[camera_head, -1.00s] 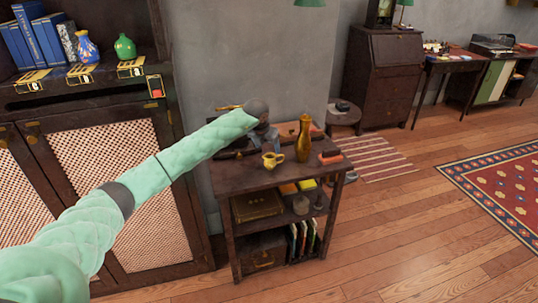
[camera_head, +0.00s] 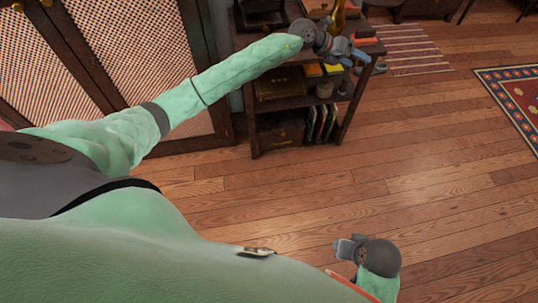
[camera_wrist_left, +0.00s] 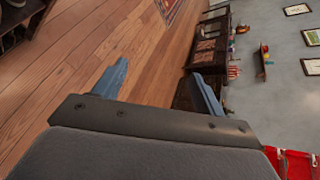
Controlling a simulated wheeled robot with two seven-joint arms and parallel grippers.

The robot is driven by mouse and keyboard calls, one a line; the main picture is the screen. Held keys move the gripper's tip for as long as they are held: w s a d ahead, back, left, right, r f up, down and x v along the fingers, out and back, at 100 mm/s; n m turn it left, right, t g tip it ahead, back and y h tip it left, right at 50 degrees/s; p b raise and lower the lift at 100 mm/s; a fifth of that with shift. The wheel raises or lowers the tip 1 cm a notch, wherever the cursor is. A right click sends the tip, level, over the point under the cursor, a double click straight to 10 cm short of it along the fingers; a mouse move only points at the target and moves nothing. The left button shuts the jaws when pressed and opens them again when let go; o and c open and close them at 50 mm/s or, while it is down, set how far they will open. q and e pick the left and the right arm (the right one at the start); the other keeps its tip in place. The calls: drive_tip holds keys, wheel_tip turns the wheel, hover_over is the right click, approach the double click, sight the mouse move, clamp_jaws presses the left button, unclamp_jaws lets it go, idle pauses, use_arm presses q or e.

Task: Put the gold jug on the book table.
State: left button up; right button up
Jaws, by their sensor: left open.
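A tall gold vessel (camera_head: 338,18) stands on the top of a dark wooden stand (camera_head: 351,105) at the top of the head view, its upper part cut off. The small gold jug with a handle is not visible now; my left arm and gripper cover that part of the stand's top. My left gripper (camera_head: 347,52) is open at the stand's front edge, in front of the tall vessel. In the left wrist view its blue fingers (camera_wrist_left: 160,84) are spread with nothing between them. My right gripper (camera_head: 346,248) is low over the floor, its jaws unclear.
Books (camera_head: 318,122) stand on the stand's bottom shelf, with a brown box (camera_head: 280,87) above. A dark cabinet with woven doors (camera_head: 120,60) is at the left. A striped mat (camera_head: 405,50) and patterned rug (camera_head: 515,95) lie right. The wooden floor between is clear.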

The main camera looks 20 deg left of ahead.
use_arm(q)
drive_tip(key=s+d+r+n+t+h, duration=0.3)
drive_tip(key=s+d+n+h, duration=0.1)
drive_tip(key=s+d+h, duration=0.15)
drive_tip(key=s+a+r+n+t+y, duration=0.1)
drive_tip(key=s+a+n+t+y, duration=0.3)
drive_tip(key=n+t, duration=0.65)
drive_tip(key=s+a+f+n+g+y, duration=0.3)
drive_tip(key=s+a+f+n+y, duration=0.2)
drive_tip(key=s+f+n+y, duration=0.3)
drive_tip(key=s+a+f+n+g+y, duration=0.2)
drive_tip(key=s+a+f+n+y, duration=0.4)
drive_tip(key=n, duration=0.5)
drive_tip(key=s+f+g+h, duration=0.1)
drive_tip(key=s+f+g, duration=0.2)
drive_tip(key=s, duration=0.6)
drive_tip(key=s+d+f+n+g+h, duration=0.1)
drive_tip(key=s+f+g, duration=0.3)
drive_tip(key=s, duration=0.5)
drive_tip(key=s+d+f+n+g+h, duration=0.1)
drive_tip(key=s+f+g, duration=0.2)
drive_tip(key=s, duration=0.6)
drive_tip(key=shift+d+f+g, duration=0.15)
drive_tip(key=shift+d+g, duration=0.1)
drive_tip(key=shift+g, duration=0.3)
drive_tip(key=shift+s+n, duration=0.1)
drive_tip(key=shift+n, duration=0.15)
